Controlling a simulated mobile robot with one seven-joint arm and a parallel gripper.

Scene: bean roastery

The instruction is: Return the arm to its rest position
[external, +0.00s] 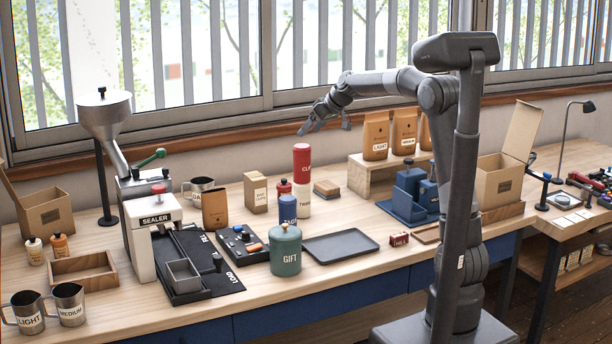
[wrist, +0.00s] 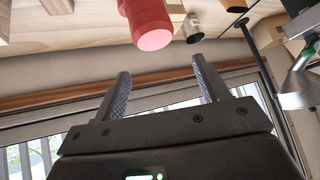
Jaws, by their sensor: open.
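My gripper (external: 328,122) is held in the air over the back of the workbench (external: 360,288), near the window, with the arm stretched out to the left from its column. In the wrist view my gripper (wrist: 165,90) shows two fingers spread apart with nothing between them. A red-topped cylinder (external: 302,160) stands upright on the bench below and left of the gripper. Its red end (wrist: 152,30) also shows in the wrist view, beyond the fingertips and apart from them. The wrist view appears upside down.
A funnel machine (external: 104,112) and the sealer (external: 155,212) stand at the left. A green gift canister (external: 286,252) and a dark tray (external: 341,246) are at the front. Bags (external: 376,135) stand on a wooden riser (external: 366,177) right of the gripper. The window (external: 200,50) is behind.

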